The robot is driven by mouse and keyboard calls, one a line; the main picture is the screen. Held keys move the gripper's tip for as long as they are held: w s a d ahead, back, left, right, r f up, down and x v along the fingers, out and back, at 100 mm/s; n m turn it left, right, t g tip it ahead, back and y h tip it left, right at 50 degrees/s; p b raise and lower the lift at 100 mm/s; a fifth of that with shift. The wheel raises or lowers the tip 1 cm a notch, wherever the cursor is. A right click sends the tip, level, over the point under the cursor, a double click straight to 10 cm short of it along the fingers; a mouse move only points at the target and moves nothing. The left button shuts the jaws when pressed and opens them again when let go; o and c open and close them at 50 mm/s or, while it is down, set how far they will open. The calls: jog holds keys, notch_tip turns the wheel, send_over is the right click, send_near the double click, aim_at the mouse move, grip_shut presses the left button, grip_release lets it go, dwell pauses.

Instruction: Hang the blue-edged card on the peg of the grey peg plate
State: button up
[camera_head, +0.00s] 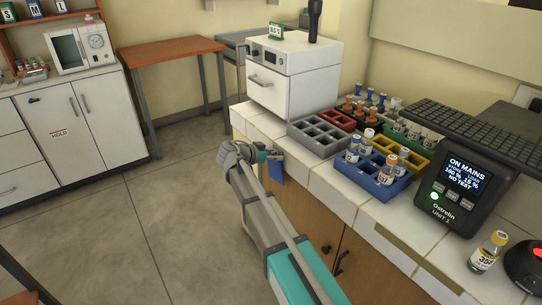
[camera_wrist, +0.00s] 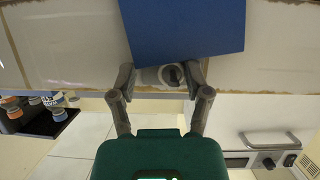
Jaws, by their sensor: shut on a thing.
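The blue-edged card (camera_head: 277,173) hangs below my gripper (camera_head: 271,157), in front of the tiled counter's front side. In the wrist view the card (camera_wrist: 185,30) is a plain blue panel, slightly tilted, reaching past the top of the picture. My gripper (camera_wrist: 160,82) is shut on it, with its fingertips at the card's near edge. A grey rounded piece with a dark spot (camera_wrist: 160,76) shows between the fingers; I cannot tell whether it belongs to the peg plate. No grey peg plate can be made out clearly in the head view.
The white tiled counter (camera_head: 345,198) stands close to my gripper. On it are a white drawer unit (camera_head: 292,75), a grey rack (camera_head: 316,137), a blue rack (camera_head: 372,181) with vials, and a dark display unit (camera_head: 462,185). The floor (camera_head: 180,215) to the left is clear.

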jog(key=o, duration=0.9)
jog(key=shift+r, duration=0.15)
